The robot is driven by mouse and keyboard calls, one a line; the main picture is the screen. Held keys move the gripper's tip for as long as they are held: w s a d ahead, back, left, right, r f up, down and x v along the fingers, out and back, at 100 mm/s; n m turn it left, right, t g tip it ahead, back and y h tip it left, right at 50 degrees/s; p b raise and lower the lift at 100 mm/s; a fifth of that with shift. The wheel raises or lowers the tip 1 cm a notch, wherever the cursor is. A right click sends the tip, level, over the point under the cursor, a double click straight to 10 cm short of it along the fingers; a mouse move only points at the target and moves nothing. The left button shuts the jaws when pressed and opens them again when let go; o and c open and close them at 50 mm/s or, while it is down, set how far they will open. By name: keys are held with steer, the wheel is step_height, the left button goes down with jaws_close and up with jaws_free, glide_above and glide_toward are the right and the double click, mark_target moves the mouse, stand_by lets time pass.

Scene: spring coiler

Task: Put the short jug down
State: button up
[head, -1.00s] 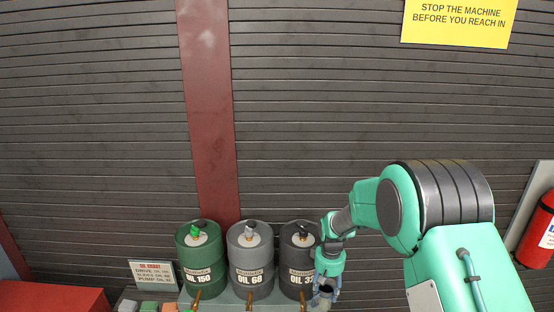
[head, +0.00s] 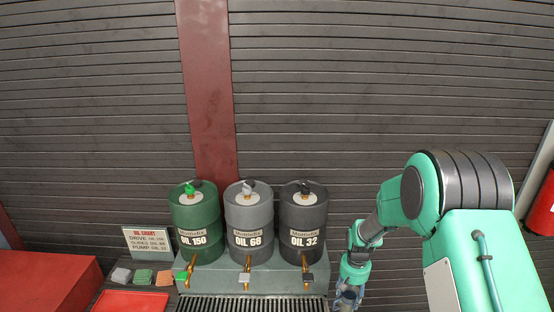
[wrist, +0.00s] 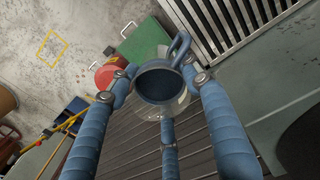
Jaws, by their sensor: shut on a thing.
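The short jug (wrist: 182,104) shows in the wrist view between the blue fingers of my gripper (wrist: 163,92). It is a small grey vessel with a dark round opening and a blue-grey handle loop at its upper right. My gripper is shut on it. In the head view my gripper (head: 348,297) is at the bottom edge, right of the black OIL 32 drum. The jug cannot be made out clearly there. What lies directly under the jug is hidden.
Three oil drums, OIL 150 (head: 196,225), OIL 68 (head: 249,225) and OIL 32 (head: 303,225), stand on a bench with brass taps above a slatted grate (head: 250,304). A red tray (head: 130,302) lies at left. The wrist view shows a green box (wrist: 138,42) beyond the jug.

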steer(key=shift+m, duration=0.3)
steer(key=f+b, duration=0.1)
steer(key=f, duration=0.1)
steer(key=s+d+f+b, duration=0.1)
steer(key=f, duration=0.1)
steer(key=f+b, duration=0.1)
steer(key=shift+s+d+f+b, duration=0.2)
steer(key=shift+d+f+b, duration=0.1)
steer(key=shift+d+f, duration=0.1)
steer(key=shift+a+r, duration=0.1)
steer(key=a+r+p, duration=0.2)
steer(key=a, duration=0.1)
steer(key=a+r+p, duration=0.3)
steer(key=shift+r+p, duration=0.25)
steer(key=shift+p, duration=0.1)
steer(key=shift+a+r, duration=0.2)
steer(key=shift+a, duration=0.25)
